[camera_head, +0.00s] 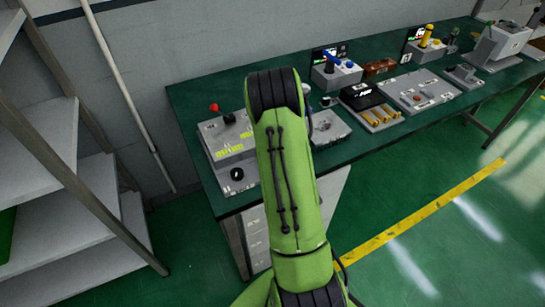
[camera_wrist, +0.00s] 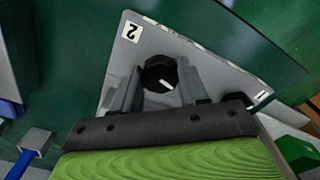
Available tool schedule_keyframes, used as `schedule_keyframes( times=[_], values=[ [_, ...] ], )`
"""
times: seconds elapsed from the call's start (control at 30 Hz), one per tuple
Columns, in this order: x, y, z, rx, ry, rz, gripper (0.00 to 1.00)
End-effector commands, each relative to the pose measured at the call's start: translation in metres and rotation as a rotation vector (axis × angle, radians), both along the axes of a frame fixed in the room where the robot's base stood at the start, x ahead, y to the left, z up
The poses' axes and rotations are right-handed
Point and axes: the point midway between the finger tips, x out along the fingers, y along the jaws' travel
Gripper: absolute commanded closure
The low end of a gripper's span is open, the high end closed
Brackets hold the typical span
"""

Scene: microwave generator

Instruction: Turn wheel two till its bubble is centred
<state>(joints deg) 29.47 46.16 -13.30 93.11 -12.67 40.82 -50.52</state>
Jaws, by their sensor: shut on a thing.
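In the wrist view, a black round wheel (camera_wrist: 157,66) with a white mark sits on a grey plate (camera_wrist: 196,55). A label "2" (camera_wrist: 130,32) is on the plate near this wheel, and a label "1" (camera_wrist: 262,95) is at another corner. My gripper (camera_wrist: 160,77) has its two grey fingers on either side of the wheel by label "2" and is shut on it. The bubbles cannot be made out in either view. In the head view the plate (camera_head: 331,128) shows partly to the right of my green arm, which hides my gripper and the wheel.
The green table (camera_head: 190,103) holds a grey box with a red-knobbed lever (camera_head: 214,107) to the left. To the right are a blue-handled box (camera_head: 335,75), a tray with yellow cylinders (camera_head: 372,115) and a grey panel (camera_head: 420,91). Metal shelves (camera_head: 75,215) stand at far left.

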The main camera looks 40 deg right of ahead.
Motion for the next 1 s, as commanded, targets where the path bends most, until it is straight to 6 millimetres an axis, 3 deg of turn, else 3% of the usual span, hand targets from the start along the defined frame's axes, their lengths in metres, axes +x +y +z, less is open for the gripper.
schedule_keyframes(
  times=[0.27,0.3,0.47,0.77,0.87,1.0],
  values=[
    [0.001,0.0,0.001,-0.001,-0.003,0.0,0.87],
    [0.001,0.0,0.001,-0.001,-0.003,0.0,0.53],
    [0.0,0.0,0.0,-0.001,-0.001,0.0,0.31],
    [0.001,0.0,0.004,-0.002,-0.002,-0.001,0.31],
    [0.001,-0.001,0.02,-0.003,-0.004,-0.001,0.31],
    [0.001,-0.001,0.059,-0.005,-0.005,-0.002,0.31]
  ],
)
